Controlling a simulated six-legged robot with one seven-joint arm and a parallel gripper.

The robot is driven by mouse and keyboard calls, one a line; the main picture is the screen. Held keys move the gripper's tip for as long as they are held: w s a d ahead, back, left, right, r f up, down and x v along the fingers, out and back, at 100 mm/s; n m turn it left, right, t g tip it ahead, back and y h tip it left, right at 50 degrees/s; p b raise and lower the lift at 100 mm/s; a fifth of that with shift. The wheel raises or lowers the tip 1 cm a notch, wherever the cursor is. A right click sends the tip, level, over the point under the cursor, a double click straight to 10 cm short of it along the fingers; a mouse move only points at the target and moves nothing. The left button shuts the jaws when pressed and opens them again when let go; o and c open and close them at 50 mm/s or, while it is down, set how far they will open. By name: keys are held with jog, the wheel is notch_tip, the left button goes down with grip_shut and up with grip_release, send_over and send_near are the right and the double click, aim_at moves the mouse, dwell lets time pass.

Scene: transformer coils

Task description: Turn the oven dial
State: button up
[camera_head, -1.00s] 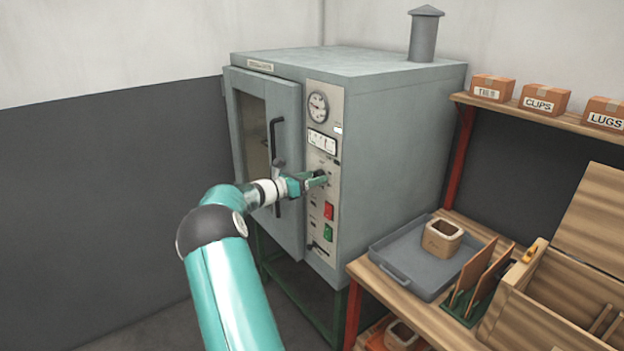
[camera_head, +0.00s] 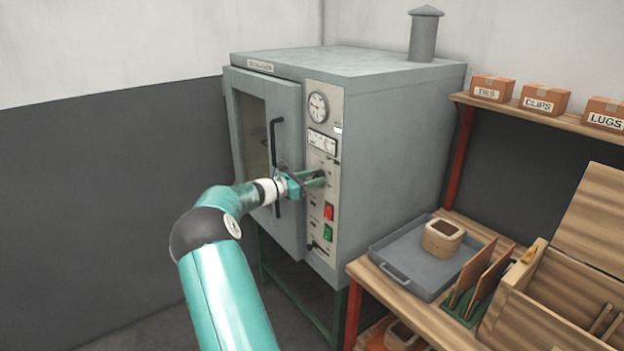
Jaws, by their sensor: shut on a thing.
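The grey oven (camera_head: 400,150) stands against the back wall with its control panel (camera_head: 322,225) facing me. My gripper (camera_head: 322,177) is at the panel, below the round gauge and above the red switch. It is shut on the oven dial, which is mostly hidden behind the fingers. The dial's pointer and markings cannot be made out. My teal arm reaches in from the bottom of the picture.
The oven door (camera_head: 255,115) with its dark handle (camera_head: 276,140) is just left of my gripper. A red switch (camera_head: 329,211) and a green switch (camera_head: 328,232) sit below. A workbench (camera_head: 405,300) with a grey tray (camera_head: 388,270) stands at the right.

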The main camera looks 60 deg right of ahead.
jog(key=shift+s+a+m+t+h, duration=0.15)
jog(key=shift+m+t, duration=0.3)
jog(key=shift+m, duration=4.5)
jog(key=shift+w+d+m+t+h, duration=0.15)
jog(key=shift+m+t, duration=0.3)
jog(key=shift+m, duration=4.5)
jog(key=shift+s+a, duration=0.1)
jog(key=o, duration=1)
jog(key=v, duration=1.3)
jog(key=shift+a+r, duration=0.1)
jog(key=shift+a, duration=0.2)
